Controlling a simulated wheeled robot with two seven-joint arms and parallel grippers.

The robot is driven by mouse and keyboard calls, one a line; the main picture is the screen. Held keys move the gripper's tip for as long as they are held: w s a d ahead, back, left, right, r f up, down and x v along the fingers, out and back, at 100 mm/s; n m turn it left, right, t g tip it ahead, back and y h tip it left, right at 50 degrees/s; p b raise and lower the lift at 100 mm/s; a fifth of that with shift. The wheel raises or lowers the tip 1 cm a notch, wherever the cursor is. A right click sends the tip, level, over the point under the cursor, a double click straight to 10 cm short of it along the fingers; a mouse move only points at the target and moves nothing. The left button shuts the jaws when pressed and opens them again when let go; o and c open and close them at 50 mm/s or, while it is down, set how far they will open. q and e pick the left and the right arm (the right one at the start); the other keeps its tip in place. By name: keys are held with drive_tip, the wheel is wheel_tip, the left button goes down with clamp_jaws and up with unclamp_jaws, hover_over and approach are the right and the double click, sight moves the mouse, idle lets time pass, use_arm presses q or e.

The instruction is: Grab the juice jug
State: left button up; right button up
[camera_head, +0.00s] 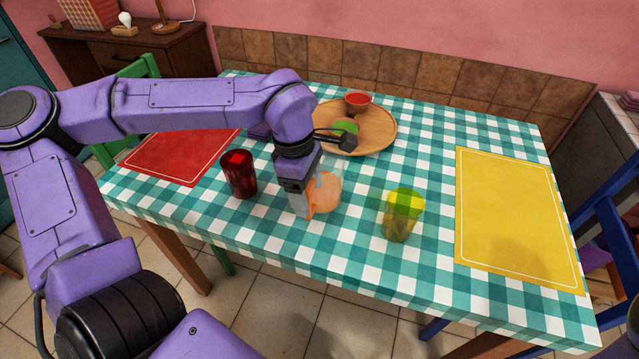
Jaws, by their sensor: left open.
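The juice jug (326,188), clear with orange juice inside, stands on the checkered table near its front edge. My left arm reaches in from the left, and its gripper (308,205) is pointed down at the jug's left side, hiding part of it. The gripper is open. One finger overlaps the jug in the picture; whether it touches the jug I cannot tell. My right gripper is not in view.
A dark red glass (239,174) stands left of the jug, and a yellow-green glass (402,217) stands right. A round wooden tray (376,134) with bowls lies behind. A red placemat (170,160) and a yellow placemat (515,220) lie at the sides.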

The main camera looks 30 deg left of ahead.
use_arm(q)
clamp_jaws()
drive_tip(key=shift+r, duration=0.1)
